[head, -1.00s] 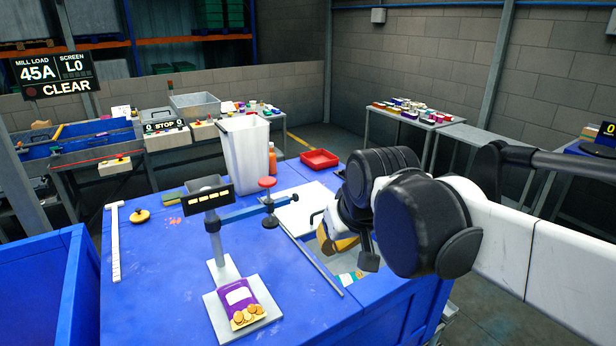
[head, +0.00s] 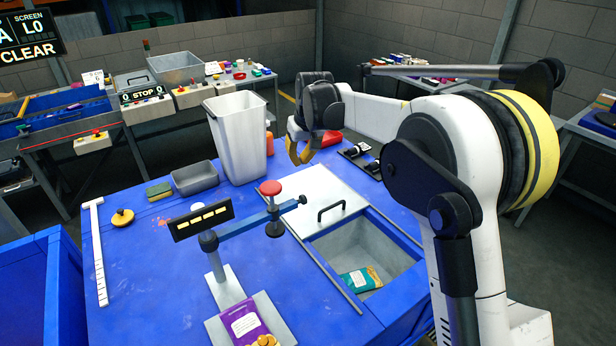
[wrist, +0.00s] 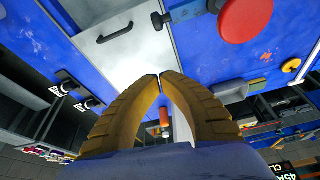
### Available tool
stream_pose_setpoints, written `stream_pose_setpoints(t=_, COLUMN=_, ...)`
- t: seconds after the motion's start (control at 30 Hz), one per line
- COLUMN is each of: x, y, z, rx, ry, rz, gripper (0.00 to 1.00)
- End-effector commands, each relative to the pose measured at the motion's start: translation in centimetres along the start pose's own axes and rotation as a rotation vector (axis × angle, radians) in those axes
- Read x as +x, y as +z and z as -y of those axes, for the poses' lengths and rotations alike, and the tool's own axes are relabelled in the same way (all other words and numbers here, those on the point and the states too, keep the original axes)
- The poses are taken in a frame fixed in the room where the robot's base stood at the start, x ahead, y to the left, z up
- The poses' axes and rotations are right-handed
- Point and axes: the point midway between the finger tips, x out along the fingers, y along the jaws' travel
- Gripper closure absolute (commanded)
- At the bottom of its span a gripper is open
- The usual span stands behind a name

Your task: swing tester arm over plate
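The tester stands on the blue table: a grey post with a dark display (head: 203,220) and a blue swing arm (head: 243,224).
A hatch with a green packet (head: 361,280) inside opens right of the tester, beside a handled white lid (head: 315,195). A tall white bin (head: 238,135) and grey tray (head: 195,178) stand behind. A white ruler (head: 98,250) lies left.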

Motion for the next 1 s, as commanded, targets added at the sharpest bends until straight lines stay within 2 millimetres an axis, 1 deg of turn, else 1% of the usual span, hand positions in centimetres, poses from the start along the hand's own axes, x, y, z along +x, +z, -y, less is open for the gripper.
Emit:
stream_pose_setpoints(t=0.37, x=0.3, y=-0.1, z=0.1, rx=-0.002, ry=-0.001, rz=0.002, gripper=1.0)
stream_pose_setpoints(t=0.47, x=0.7, y=-0.1, z=0.1, rx=-0.002, ry=-0.001, rz=0.002, gripper=1.0)
stream_pose_setpoints(t=0.57, x=1.9, y=-0.1, z=0.1, rx=-0.002, ry=-0.001, rz=0.002, gripper=1.0)
stream_pose_setpoints(t=0.63, x=3.1, y=-0.1, z=0.1, rx=-0.002, ry=-0.001, rz=0.002, gripper=1.0)
stream_pose_setpoints(t=0.9, x=8.9, y=-0.1, z=0.1, rx=-0.002, ry=-0.001, rz=0.001, gripper=1.0)
stream_pose_setpoints(t=1.0, x=10.5, y=0.1, z=0.1, rx=-0.001, ry=-0.001, rz=0.001, gripper=1.0)
